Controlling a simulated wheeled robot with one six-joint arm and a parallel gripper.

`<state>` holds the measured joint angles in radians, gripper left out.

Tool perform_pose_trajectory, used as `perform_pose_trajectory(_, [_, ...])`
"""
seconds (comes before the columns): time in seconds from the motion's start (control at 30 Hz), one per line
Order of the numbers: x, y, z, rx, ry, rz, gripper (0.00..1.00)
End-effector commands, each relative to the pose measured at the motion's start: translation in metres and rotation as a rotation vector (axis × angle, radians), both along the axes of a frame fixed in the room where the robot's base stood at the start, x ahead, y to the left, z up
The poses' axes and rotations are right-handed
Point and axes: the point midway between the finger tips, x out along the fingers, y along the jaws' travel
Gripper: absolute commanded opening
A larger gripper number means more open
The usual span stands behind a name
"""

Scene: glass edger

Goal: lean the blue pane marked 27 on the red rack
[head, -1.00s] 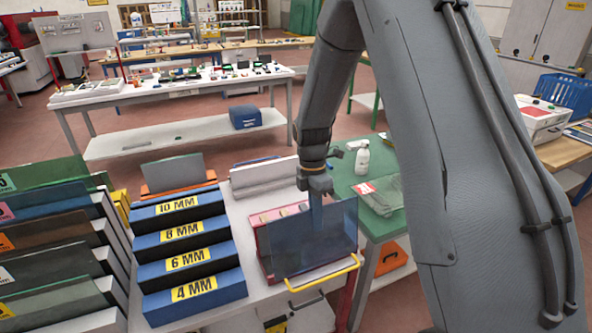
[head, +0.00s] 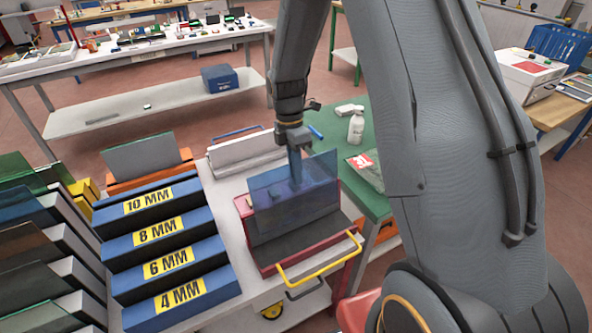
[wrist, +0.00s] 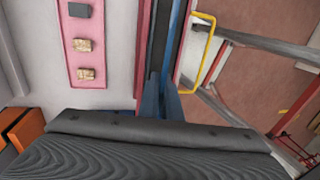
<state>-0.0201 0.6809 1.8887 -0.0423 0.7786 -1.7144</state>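The blue pane (head: 318,185) stands nearly upright over the red rack (head: 268,268), toward the rack's back side. In the head view its lower edge shows just behind the rack's grey bed; I cannot tell whether it rests there. My gripper (head: 296,178) is at the pane's upper part and shut on it, with a finger showing through the glass. In the wrist view the pane (wrist: 179,35) is seen almost edge-on, running up from between my fingers (wrist: 162,98). No number 27 is readable.
Blue stepped blocks marked 4 to 10 MM (head: 170,262) stand left of the rack. A yellow handle (head: 318,262) is at its front. An orange rack with a grey pane (head: 140,158) stands behind left.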

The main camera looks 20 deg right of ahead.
Motion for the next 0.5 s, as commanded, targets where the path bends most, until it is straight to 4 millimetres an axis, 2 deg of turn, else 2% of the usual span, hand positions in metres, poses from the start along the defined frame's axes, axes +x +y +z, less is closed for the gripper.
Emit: perform_pose_trajectory(0.5, [0.0, -0.001, -0.043, 0.0, 0.0, -0.001, 0.0])
